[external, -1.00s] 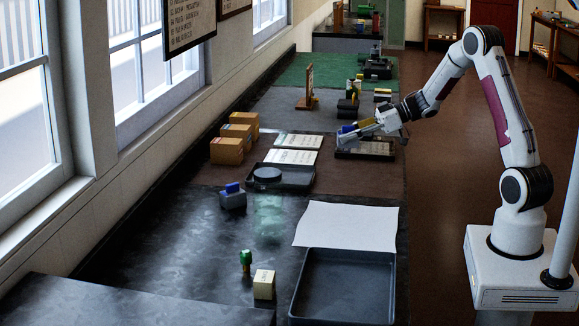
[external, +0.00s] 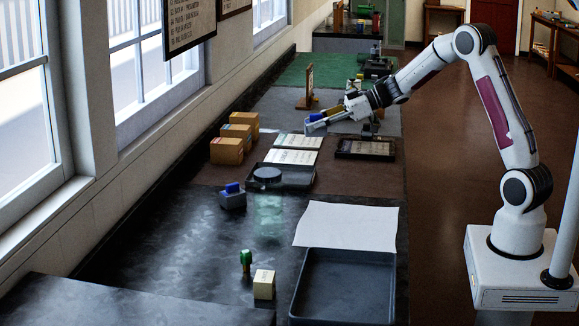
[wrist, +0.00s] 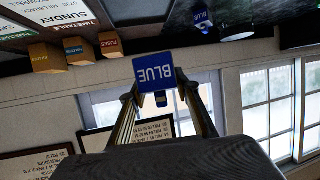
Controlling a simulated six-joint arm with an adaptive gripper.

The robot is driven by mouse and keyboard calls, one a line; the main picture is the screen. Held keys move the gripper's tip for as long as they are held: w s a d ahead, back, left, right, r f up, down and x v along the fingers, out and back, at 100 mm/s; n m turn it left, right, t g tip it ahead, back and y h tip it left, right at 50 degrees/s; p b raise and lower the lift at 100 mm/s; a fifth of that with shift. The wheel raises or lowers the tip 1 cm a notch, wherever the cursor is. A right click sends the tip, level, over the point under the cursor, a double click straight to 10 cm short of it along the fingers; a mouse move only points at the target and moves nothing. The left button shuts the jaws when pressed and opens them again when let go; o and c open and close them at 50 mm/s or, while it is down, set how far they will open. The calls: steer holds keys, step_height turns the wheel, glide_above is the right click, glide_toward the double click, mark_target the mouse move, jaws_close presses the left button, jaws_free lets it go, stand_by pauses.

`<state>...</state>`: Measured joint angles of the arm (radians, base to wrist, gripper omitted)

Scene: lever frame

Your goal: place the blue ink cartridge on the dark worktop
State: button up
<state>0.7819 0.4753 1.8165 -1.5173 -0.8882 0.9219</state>
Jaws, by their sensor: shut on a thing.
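My gripper (external: 318,124) is shut on the blue ink cartridge (wrist: 153,72), which carries the word BLUE and sits between the two fingertips in the wrist view. In the external view the cartridge (external: 315,117) is a small blue patch at the fingertips, partly hidden by them. It is held in the air above the row of printed cards. The dark worktop (external: 170,240) is the glossy black surface in the front left, nearer the camera than my gripper.
A grey holder with a blue top (external: 232,196), a green-topped stamp (external: 246,260) and a cream block (external: 264,284) stand on the worktop. Near them are an empty tray (external: 343,290), white paper (external: 346,226) and a round-pad tray (external: 282,178). Brown boxes (external: 228,150) line the wall side.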

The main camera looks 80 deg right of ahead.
steer(key=w+a+n+y, duration=0.1)
steer(key=w+a, duration=1.2)
steer(key=a, duration=0.3)
steer(key=w+a+y, duration=0.1)
steer(key=w+a, duration=0.3)
steer(key=a, duration=0.7)
steer(key=w+a, duration=0.4)
steer(key=a, duration=0.6)
steer(key=shift+n+g, duration=0.3)
steer(key=shift+s+a+f, duration=0.1)
steer(key=shift+f, duration=1.15)
steer(key=shift+s+a+f, duration=0.1)
steer(key=shift+f, duration=1.15)
steer(key=shift+f, duration=3.15)
steer(key=shift+f, duration=1.85)
steer(key=shift+f, duration=0.1)
